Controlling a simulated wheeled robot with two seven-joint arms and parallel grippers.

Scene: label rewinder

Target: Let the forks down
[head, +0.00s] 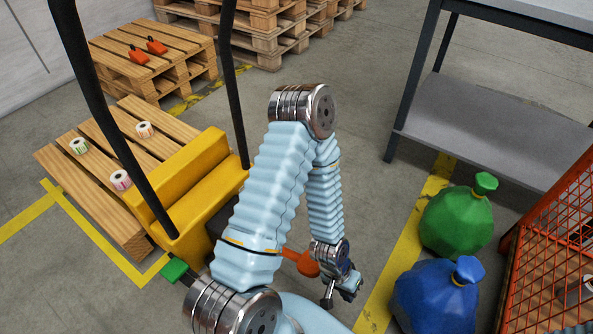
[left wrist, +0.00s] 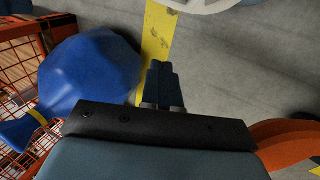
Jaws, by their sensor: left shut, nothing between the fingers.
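The yellow pallet truck (head: 200,167) stands at the left with two black upright bars. Its forks are hidden; a wooden pallet (head: 60,163) with three label rolls lies directly in front of it. A green pedal-like part (head: 174,270) sticks out low at the truck's near left. An orange-red rounded part (head: 305,263) shows low on the truck's right, partly behind my arm; an orange part (left wrist: 285,142) also shows at the right of the left wrist view. My left gripper (head: 345,288) hangs just right of the orange-red part, apart from it. In the left wrist view its fingers (left wrist: 163,75) are shut and empty.
A green sack (head: 455,222) and a blue sack (head: 437,298) stand right of my gripper, beside an orange mesh cage (head: 550,230). A grey shelf table (head: 470,120) stands at the back right. Stacked pallets (head: 265,35) are behind. Floor between truck and table is clear.

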